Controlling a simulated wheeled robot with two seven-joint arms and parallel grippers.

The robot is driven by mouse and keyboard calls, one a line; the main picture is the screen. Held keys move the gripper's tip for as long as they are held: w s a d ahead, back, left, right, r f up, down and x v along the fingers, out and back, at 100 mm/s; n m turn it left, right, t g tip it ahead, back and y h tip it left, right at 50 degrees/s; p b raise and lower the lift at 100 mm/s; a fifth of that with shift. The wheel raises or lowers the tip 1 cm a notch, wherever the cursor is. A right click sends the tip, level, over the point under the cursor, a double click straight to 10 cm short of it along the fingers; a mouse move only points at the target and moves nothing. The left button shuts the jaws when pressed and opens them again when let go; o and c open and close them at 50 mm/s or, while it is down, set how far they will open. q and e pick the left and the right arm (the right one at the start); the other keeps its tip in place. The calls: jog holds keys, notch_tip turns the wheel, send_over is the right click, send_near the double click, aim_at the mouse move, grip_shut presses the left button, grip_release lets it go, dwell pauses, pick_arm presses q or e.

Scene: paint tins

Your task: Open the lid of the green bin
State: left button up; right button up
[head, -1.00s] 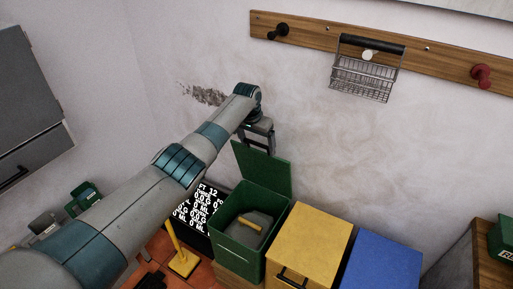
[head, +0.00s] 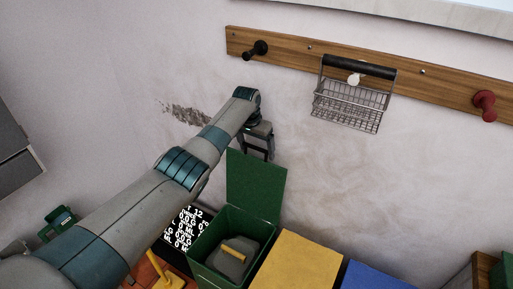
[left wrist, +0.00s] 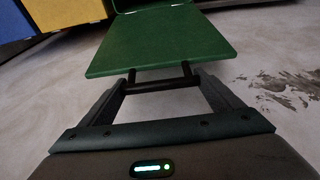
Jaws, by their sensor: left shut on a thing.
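The green bin (head: 207,277) stands low in the head view with its mouth uncovered. Its green lid (head: 256,182) stands upright at the back of the bin, and its flat face also fills the top of the left wrist view (left wrist: 160,40). My left gripper (head: 257,152) is at the lid's upper edge. In the left wrist view its fingers (left wrist: 160,85) are shut on a dark bar handle (left wrist: 158,86) on that edge. A grey thing with a yellow handle (head: 236,252) lies inside the bin. My right gripper is out of view.
A yellow bin (head: 300,262) and a blue bin (head: 375,275) stand to the right of the green one. A wire basket (head: 348,103) hangs from the wooden rail (head: 425,85) above. A black sign with white print (head: 184,230) is at the left. The wall between is clear.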

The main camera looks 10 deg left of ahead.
pick_arm(q)
jog(key=shift+w, duration=0.1)
jog(key=o, duration=1.4)
jog(key=shift+f, duration=0.1)
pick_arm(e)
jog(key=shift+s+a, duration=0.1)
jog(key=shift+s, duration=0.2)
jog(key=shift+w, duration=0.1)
pick_arm(q)
jog(key=b+v, duration=0.1)
jog(key=v, duration=0.6)
jog(key=shift+r+b, duration=0.25)
jog(key=shift+b, duration=0.05)
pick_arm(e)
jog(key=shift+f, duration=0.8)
pick_arm(q)
jog(key=shift+f, duration=0.1)
